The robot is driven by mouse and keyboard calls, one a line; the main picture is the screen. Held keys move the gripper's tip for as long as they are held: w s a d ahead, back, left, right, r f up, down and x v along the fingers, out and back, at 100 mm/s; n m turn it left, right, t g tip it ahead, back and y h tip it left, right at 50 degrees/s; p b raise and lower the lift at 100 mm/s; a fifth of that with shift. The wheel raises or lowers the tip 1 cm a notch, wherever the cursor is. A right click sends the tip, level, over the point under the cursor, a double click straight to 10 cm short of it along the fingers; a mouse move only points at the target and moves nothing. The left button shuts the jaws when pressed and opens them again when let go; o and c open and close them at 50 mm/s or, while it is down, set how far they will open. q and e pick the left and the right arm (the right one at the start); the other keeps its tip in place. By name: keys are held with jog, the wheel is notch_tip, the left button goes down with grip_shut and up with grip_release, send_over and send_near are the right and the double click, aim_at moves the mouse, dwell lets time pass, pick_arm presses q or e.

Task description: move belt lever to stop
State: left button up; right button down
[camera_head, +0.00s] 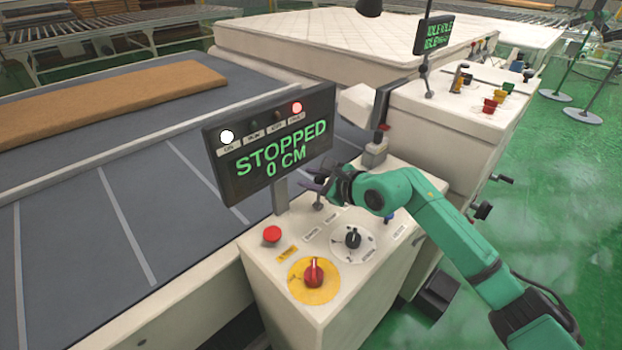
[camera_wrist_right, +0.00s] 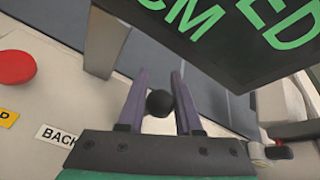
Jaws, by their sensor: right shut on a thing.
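The belt lever has a round black knob, seen in the right wrist view (camera_wrist_right: 160,103) between the two purple fingers. In the head view its lower part (camera_head: 318,205) rises from the white control console (camera_head: 370,280). My right gripper (camera_head: 312,187) reaches in from the right and is shut on the knob, just below the display. The display (camera_head: 270,145) reads "STOPPED 0 CM" in green, with a white lamp lit at left and a red lamp lit at right. The lever's exact tilt is hard to tell. My left gripper is not in view.
The console also carries a red button (camera_head: 272,235), a red knob on a yellow disc (camera_head: 314,272) and a black rotary knob (camera_head: 353,238). Behind lies a grey conveyor belt (camera_head: 130,200) with a brown slab (camera_head: 100,100). A white mattress (camera_head: 320,45) lies farther back.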

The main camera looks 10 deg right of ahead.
jog(key=c, duration=0.6)
grip_release()
jog(key=shift+s, duration=0.1)
jog(key=shift+s+d+r, duration=0.1)
jog(key=shift+s+d, duration=0.1)
jog(key=shift+s, duration=0.05)
jog(key=b+v, duration=0.6)
jog(key=v, duration=0.8)
jog(key=shift+a+r+b, duration=0.15)
jog(key=shift+b, duration=0.25)
